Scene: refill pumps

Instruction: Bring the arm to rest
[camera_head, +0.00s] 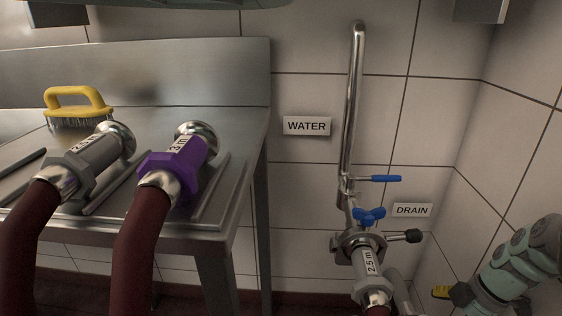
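Part of my own arm (515,262), teal with dark fittings, shows at the lower right edge, beside the right wall. Its dark lower end is partly cut off by the bottom of the picture. I cannot make out gripper fingers there or whether they hold anything. A metal hose coupling labelled 2.5 m (371,263) sits at the valve fitting under the steel pipe (352,110). A grey coupling (88,165) and a purple coupling (172,163) lie on the steel table, each on a dark red hose.
The steel table (252,128) fills the left, with a yellow-handled brush (77,104) at its back. The pipe has a blue lever (379,179) and a blue butterfly handle (369,216). WATER (306,126) and DRAIN (412,210) signs hang on the tiled wall. A small yellow piece (441,292) shows near my arm.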

